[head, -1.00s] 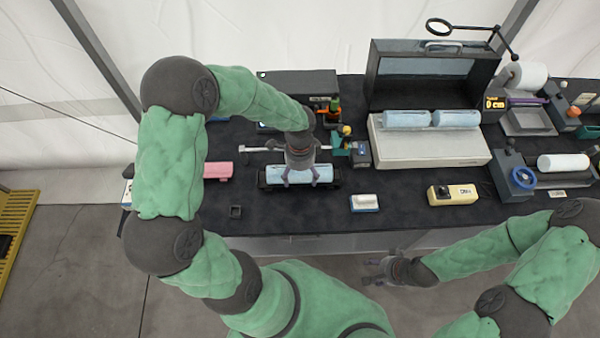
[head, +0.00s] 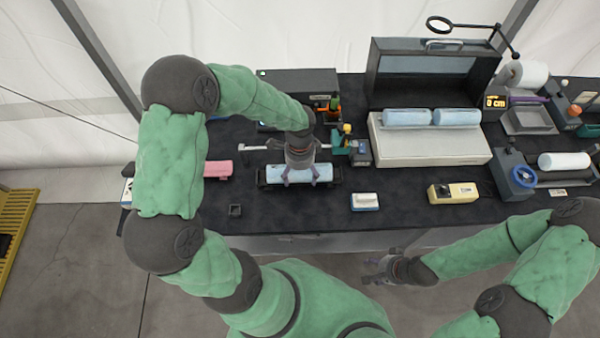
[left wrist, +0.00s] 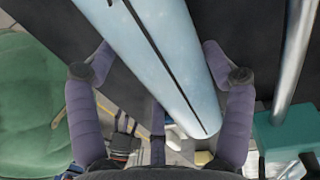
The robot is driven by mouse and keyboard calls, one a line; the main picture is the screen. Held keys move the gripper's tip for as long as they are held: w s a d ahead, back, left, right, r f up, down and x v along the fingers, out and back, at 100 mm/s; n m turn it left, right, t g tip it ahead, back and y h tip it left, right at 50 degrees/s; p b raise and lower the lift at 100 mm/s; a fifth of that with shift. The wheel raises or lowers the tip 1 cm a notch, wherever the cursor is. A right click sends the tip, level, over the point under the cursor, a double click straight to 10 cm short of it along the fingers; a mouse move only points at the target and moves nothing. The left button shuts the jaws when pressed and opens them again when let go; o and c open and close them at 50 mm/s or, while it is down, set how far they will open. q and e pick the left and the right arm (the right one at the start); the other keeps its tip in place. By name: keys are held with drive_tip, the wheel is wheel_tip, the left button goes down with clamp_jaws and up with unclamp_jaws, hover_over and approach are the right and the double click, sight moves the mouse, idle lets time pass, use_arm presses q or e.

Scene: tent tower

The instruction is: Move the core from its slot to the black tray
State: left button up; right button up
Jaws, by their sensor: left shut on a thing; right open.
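The core (head: 322,171) is a pale blue cylinder, lying lengthwise left to right at the black tray (head: 262,178) on the table's front left part. My left gripper (head: 300,179) is over its middle, pointing down, and is shut on it. I cannot tell if the core rests fully in the tray. The left wrist view shows the core (left wrist: 160,60) between the two purple fingers, with a dark line along its length. My right gripper (head: 374,271) is open and empty, in front of the table and away from the core.
Two similar blue cylinders (head: 407,118) lie on the open case (head: 450,150) behind, to the right. A pink block (head: 218,168) lies left of the tray. A white-and-blue block (head: 365,201) and a yellow device (head: 452,193) stand to the right. A metal rod stands behind the tray.

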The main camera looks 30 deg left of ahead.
use_arm(q)
drive_tip(key=shift+f, duration=0.2)
drive_tip(key=o, duration=1.6)
drive_tip(key=r, duration=0.8)
drive_tip(key=w+r, duration=0.1)
drive_tip(key=r, duration=0.3)
drive_tip(key=shift+a, duration=0.25)
